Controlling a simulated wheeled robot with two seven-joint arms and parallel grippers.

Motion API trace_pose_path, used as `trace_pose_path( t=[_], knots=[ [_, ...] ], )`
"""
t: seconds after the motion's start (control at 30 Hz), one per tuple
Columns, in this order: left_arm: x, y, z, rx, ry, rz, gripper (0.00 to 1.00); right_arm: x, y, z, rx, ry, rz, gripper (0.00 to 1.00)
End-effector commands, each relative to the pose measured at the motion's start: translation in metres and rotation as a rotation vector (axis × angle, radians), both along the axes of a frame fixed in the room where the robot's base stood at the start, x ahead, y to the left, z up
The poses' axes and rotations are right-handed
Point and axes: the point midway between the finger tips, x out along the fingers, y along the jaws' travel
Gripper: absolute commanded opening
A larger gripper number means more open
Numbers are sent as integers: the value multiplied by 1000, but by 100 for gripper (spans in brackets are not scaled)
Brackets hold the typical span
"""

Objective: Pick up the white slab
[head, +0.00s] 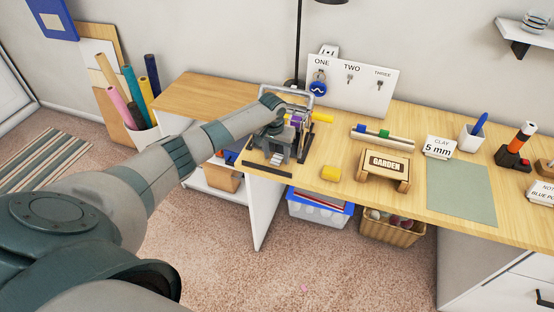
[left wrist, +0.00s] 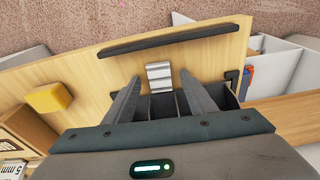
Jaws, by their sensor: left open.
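My left gripper (head: 277,142) is over the near left part of the desk, at a dark rack (head: 302,150). In the left wrist view its two fingers (left wrist: 160,86) are apart, with nothing clearly held between them. A small pale, silvery ridged piece (left wrist: 159,74) shows between and beyond the fingertips, by the dark slots of the rack (left wrist: 166,105). It also shows below the gripper in the head view (head: 277,158). I cannot tell whether this piece is the white slab. The gripper and arm hide part of the rack. My right gripper is not in view.
A yellow block (head: 331,173) and a GARDEN stand (head: 384,169) are right of the rack. A dark bar (left wrist: 168,42) lies along the desk edge. A white key board (head: 350,85) stands behind. A green mat (head: 461,193) lies farther right. White and brown panels (head: 97,50) lean at the wall.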

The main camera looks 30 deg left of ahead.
Motion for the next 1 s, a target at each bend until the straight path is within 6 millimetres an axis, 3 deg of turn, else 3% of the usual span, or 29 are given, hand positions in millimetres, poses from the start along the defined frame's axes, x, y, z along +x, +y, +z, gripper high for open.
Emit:
trace_pose_path(
  t=[0.1, 0.27, 0.37, 0.77, 1.0],
  knots=[
    [0, 0, 0, 0, 0, 0, 51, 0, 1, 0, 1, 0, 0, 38],
    [0, 0, 0, 0, 0, 0, 13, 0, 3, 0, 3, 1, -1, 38],
    [0, 0, 0, 0, 0, 0, 3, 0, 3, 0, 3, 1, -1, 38],
    [0, 1, 6, 1, 0, 0, 3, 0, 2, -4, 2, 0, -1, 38],
    [1, 0, 35, 0, -4, -1, 3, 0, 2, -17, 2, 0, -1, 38]
  ],
)
